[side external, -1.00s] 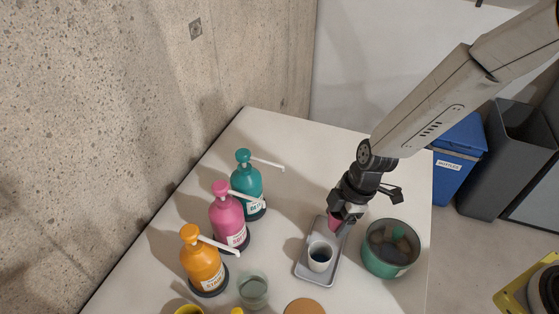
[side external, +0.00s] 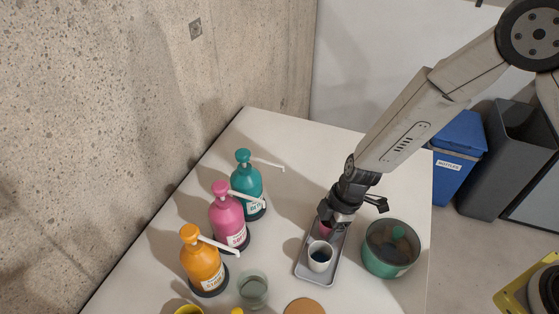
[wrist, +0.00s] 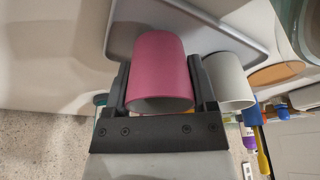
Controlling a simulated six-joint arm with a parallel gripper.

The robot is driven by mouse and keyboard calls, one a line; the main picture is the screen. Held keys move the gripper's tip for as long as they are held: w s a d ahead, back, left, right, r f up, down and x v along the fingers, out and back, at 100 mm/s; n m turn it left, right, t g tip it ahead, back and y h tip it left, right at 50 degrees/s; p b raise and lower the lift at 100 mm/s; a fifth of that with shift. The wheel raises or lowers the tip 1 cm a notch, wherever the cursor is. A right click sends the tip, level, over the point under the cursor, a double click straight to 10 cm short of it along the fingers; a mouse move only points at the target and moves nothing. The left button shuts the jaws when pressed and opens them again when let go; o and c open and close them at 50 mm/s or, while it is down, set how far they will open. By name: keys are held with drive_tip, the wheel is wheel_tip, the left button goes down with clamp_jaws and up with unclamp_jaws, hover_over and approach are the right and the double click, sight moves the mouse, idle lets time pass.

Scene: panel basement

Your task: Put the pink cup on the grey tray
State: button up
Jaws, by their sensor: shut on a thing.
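The pink cup (wrist: 158,68) is between the two fingers of my gripper (wrist: 160,105) in the wrist view, and the gripper is shut on it. In the side external view the pink cup (side external: 326,229) shows only partly under my gripper (side external: 334,222), over the far end of the grey tray (side external: 334,262). The grey tray (wrist: 205,22) also shows behind the cup in the wrist view. A white cup (side external: 320,257) with a dark inside stands on the tray's near half. Whether the pink cup touches the tray I cannot tell.
A green bowl (side external: 391,262) stands right of the tray, close to my gripper. Teal (side external: 247,180), pink (side external: 228,215) and orange (side external: 202,260) pump bottles stand left, spouts pointing right. A glass (side external: 253,290) and a round brown disc (side external: 304,307) are at the front.

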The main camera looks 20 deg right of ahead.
drive_tip(key=shift+f, duration=0.3)
drive_tip(key=o, duration=1.1)
drive_tip(key=shift+r, duration=0.1)
drive_tip(key=shift+v, duration=6.05)
drive_tip(key=shift+s+d+r+m+t+h, duration=0.5)
drive_tip(key=shift+s+d+m, duration=0.8)
drive_tip(key=shift+d+m, duration=1.45)
drive_tip(key=shift+s+d+r+m+t+h, duration=0.15)
drive_tip(key=shift+s+d+r+m+h, duration=0.85)
drive_tip(key=shift+d+m, duration=1.7)
drive_tip(key=shift+s+d+r+m+t+h, duration=0.1)
drive_tip(key=shift+s+d+r+m+t, duration=0.3)
drive_tip(key=shift+s+d+m, duration=1.8)
